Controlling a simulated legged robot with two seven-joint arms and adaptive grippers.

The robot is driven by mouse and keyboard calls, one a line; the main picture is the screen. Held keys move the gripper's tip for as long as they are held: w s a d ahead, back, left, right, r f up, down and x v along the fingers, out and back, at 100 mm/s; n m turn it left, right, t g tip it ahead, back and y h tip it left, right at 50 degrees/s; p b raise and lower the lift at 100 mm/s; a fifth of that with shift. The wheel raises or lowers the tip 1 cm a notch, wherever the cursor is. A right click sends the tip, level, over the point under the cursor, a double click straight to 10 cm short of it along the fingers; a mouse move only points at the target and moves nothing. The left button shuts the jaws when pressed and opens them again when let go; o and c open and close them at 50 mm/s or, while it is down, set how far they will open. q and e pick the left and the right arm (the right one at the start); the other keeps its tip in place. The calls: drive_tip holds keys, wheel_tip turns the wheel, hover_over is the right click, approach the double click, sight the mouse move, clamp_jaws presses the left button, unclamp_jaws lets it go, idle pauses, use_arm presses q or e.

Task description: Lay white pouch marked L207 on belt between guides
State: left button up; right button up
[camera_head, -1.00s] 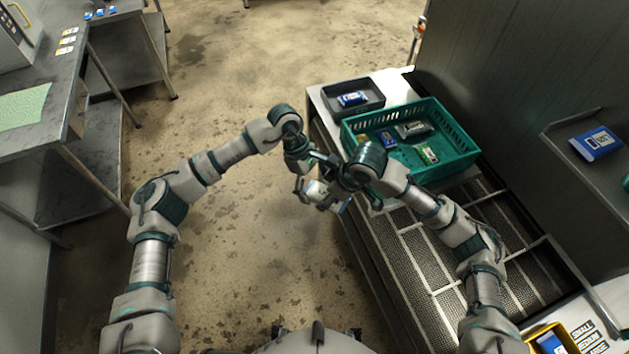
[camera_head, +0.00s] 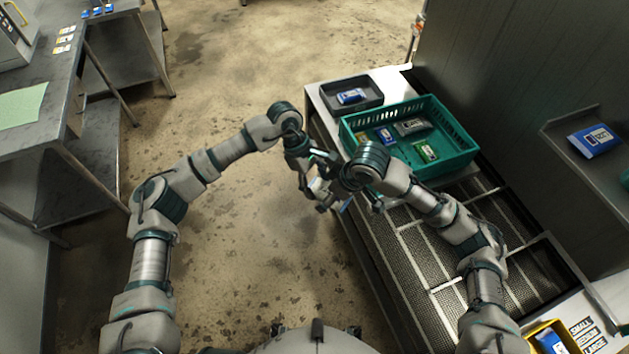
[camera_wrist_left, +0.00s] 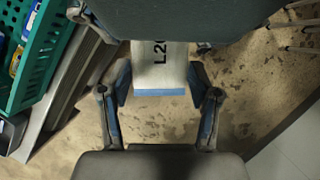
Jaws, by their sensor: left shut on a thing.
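The white pouch (camera_wrist_left: 160,62) shows in the left wrist view with black characters reading "L20"; the rest of the mark is hidden. Its near end has a blue band. My left gripper (camera_wrist_left: 160,86) is shut on this end, one finger at each side. In the head view, my left gripper (camera_head: 314,184) holds it over the floor, left of the conveyor. My right arm reaches in close beside it; its fingers are too hidden to tell their state. The mesh belt (camera_head: 393,272) lies at lower right, with pale guide bars (camera_head: 461,283) across it.
A teal crate (camera_head: 462,160) with several pouches stands at the belt's far end. Beside it is a dark tray (camera_head: 371,101) with a blue-and-white pouch. A shelf (camera_head: 560,143) at right holds another pouch. A yellow bin (camera_head: 535,333) sits at lower right.

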drive_tip(key=d+r+m, duration=0.1)
drive_tip(key=s+d+r+m, duration=0.1)
drive_tip(key=r, duration=0.1)
drive_tip(key=s+d+r+m+t+h, duration=0.1)
drive_tip(key=shift+d+r+m, duration=0.2)
drive_tip(key=shift+r+m, duration=0.1)
drive_tip(key=shift+r, duration=0.05)
drive_tip(key=w+d+f+m+t+h, duration=0.1)
drive_tip(key=w+d+f+m+h, duration=0.15)
drive_tip(key=d+f+m, duration=0.8)
wheel_tip(320, 180, down, 17)
drive_tip(key=w+n, duration=0.1)
drive_tip(key=n, duration=0.2)
drive_tip(key=s+a+f, duration=0.1)
drive_tip(key=s+f, duration=0.3)
drive_tip(key=f, duration=0.5)
drive_tip(key=s+a+f, duration=0.1)
drive_tip(key=s+f, duration=0.3)
drive_tip(key=f, duration=0.5)
drive_tip(key=s+d+f+g, duration=0.1)
drive_tip(key=s+d+f, duration=0.1)
drive_tip(key=s+f, duration=0.5)
drive_tip(key=s+d+f+n+g, duration=0.1)
drive_tip(key=s+d+f, duration=0.2)
drive_tip(key=s+f, duration=0.4)
drive_tip(key=s+d+f+n+g, duration=0.1)
drive_tip(key=s+d+f, duration=0.2)
drive_tip(key=s+f, duration=0.4)
drive_tip(key=s, duration=0.9)
drive_tip(key=shift+s, duration=0.4)
